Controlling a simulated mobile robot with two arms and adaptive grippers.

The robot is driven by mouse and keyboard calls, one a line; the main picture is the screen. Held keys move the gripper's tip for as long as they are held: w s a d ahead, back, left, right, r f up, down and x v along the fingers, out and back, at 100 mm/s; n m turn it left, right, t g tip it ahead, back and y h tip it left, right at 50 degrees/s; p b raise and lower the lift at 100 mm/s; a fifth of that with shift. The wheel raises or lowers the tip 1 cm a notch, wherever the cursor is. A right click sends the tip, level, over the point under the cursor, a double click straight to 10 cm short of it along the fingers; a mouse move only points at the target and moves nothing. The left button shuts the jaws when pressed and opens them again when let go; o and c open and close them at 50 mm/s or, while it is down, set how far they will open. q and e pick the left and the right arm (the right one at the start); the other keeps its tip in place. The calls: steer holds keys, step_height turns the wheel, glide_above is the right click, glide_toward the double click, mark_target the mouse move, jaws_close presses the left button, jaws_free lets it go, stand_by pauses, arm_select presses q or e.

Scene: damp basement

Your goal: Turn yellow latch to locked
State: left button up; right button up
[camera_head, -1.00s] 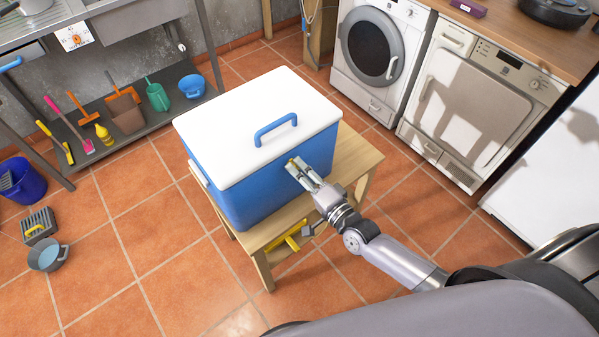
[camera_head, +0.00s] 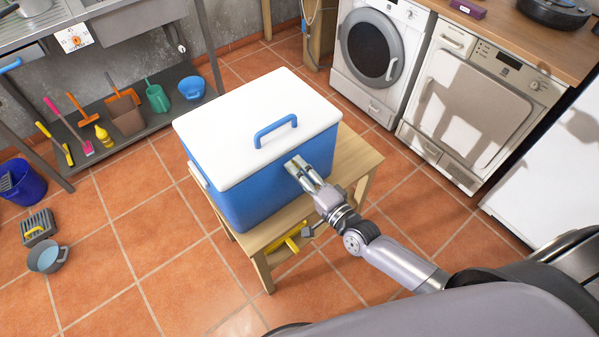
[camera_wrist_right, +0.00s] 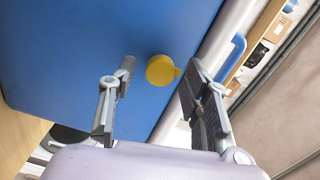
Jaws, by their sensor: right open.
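The yellow latch (camera_wrist_right: 160,70) is a round knob with a small tab pointing right in the wrist view. It sits on the blue side of the cooler (camera_head: 262,187), which has a closed white lid with a blue handle. My right gripper (camera_head: 294,164) is at the cooler's front face, just under the lid edge. In the wrist view its two fingers (camera_wrist_right: 160,78) are spread, one on each side of the latch, with gaps showing. In the head view the fingers largely hide the latch. My left gripper is not in view.
The cooler stands on a wooden table (camera_head: 357,162) with a yellow object (camera_head: 293,242) beneath it. A washing machine (camera_head: 375,60) and another white appliance (camera_head: 480,95) stand behind right. A shelf of tools (camera_head: 120,115) is at left.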

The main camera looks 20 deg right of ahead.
steer(key=v, duration=1.2)
stand_by(0.4)
steer(key=s+d+f+n+g+h, duration=0.1)
steer(key=s+d+f+n+g, duration=0.15)
steer(key=f, duration=0.75)
steer(key=s+d+f+n+g+h, duration=0.2)
steer(key=s+f+n+g, duration=0.15)
steer(key=f, duration=0.65)
steer(key=s+d+f+n+g+h, duration=0.15)
steer(key=s+f, duration=0.25)
steer(key=f, duration=0.6)
steer(key=s+a+f+n+g, duration=0.1)
steer(key=s+f+n+g, duration=0.2)
steer(key=s+f, duration=0.3)
steer(key=s+f+n+g+h, duration=0.1)
steer(key=s+f+n+g, duration=0.3)
steer(key=s, duration=1.1)
step_height(320, 180, down, 3)
steer(key=shift+a+r+g, duration=0.1)
steer(key=shift+a+g, duration=0.3)
steer(key=shift+g, duration=0.25)
